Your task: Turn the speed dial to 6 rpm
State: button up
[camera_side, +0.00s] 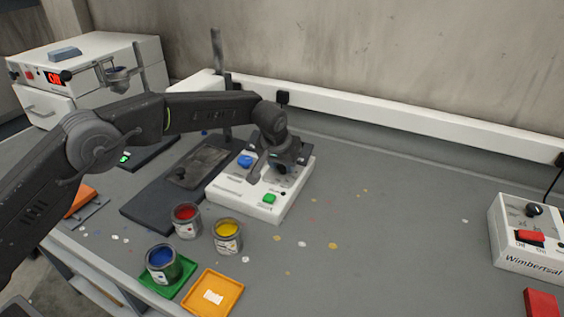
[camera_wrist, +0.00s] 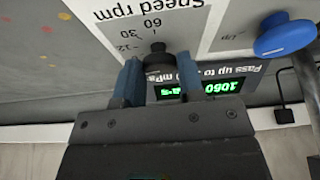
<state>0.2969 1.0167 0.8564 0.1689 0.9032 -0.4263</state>
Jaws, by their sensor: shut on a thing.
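The speed dial (camera_wrist: 157,57) is a small black knob on the white machine (camera_side: 238,197). In the wrist view its print is upside down: "Speed rpm" with marks 60, 30 and 12. No 6 mark is visible, and I cannot tell where the dial points. My gripper (camera_wrist: 159,66) is shut on the dial, one blue-grey finger on each side. In the side view my gripper (camera_side: 284,166) is over the machine's back right part and mostly covers the dial.
A blue knob (camera_side: 245,161) and a green button (camera_side: 269,198) are on the same machine. A green display (camera_wrist: 185,88) is beside the dial. Cans of red (camera_side: 186,220), yellow (camera_side: 228,236) and blue paint (camera_side: 163,262) stand in front. The bench to the right is mostly clear.

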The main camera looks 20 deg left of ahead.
jog(key=shift+d+n+y, duration=0.1)
jog(key=shift+n+y, duration=0.7)
jog(key=shift+n, duration=1.1)
jog(key=shift+g, duration=0.3)
jog(key=o, duration=0.9)
jog(key=shift+r, duration=0.1)
jog(key=v, duration=1.3)
jog(key=shift+s+r, duration=0.2)
jog(key=shift+r, duration=0.05)
